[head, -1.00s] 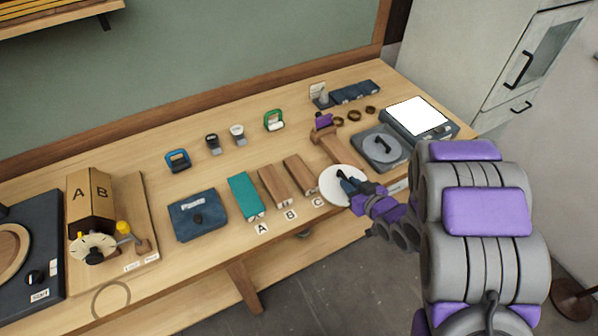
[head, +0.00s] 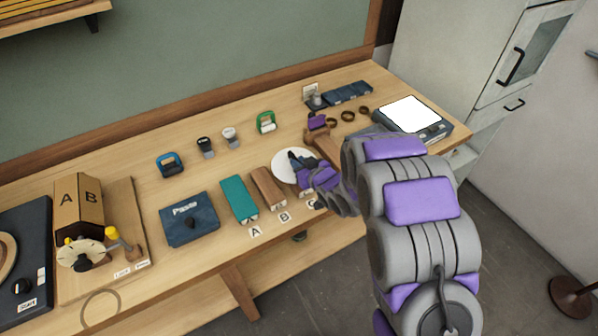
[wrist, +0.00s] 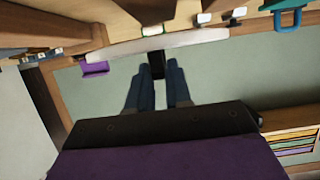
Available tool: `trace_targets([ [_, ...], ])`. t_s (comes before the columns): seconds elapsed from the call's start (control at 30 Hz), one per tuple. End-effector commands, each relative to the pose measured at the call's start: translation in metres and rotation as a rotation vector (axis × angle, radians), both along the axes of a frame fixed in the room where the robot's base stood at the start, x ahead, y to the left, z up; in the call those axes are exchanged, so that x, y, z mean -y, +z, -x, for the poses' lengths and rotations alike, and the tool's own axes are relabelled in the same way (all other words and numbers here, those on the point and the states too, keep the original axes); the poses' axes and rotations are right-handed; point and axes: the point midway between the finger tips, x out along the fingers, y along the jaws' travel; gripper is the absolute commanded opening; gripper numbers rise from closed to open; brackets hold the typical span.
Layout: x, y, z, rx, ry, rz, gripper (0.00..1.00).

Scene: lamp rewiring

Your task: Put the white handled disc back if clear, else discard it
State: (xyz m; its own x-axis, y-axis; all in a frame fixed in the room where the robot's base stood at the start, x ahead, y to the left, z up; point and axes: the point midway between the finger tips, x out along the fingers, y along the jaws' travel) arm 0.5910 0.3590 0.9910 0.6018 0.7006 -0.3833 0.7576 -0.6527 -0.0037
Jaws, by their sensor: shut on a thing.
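My gripper (head: 302,164) is shut on the white handled disc (head: 281,166) in the head view. The disc appears held above the table, over the far ends of the wooden blocks. In the wrist view, my gripper's fingers (wrist: 167,76) are closed around the disc's dark handle. The white disc (wrist: 125,48) shows there nearly edge-on beyond them. I cannot tell whether its face is clear.
A teal block (head: 239,198) and a brown wooden block (head: 268,187) lie near the labels. A blue paste pouch (head: 189,219) lies to their left. A device with a bright white panel (head: 411,114) stands at right. Bare tabletop (head: 235,160) shows behind the blocks.

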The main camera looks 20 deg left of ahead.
Motion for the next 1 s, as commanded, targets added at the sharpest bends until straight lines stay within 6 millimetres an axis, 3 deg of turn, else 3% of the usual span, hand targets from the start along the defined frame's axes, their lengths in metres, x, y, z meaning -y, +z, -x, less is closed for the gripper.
trace_targets([
  [0.3,-0.005,-0.035,0.0,0.002,0.002,0.001,0.0],
  [0.63,-0.002,-0.036,0.0,0.002,0.002,-0.001,0.0],
  [0.67,-0.002,-0.035,-0.001,0.002,0.002,-0.001,0.21],
  [0.9,-0.002,-0.036,0.0,0.003,0.001,0.0,0.44],
  [1.0,-0.003,-0.036,0.0,0.002,0.001,0.0,0.45],
])
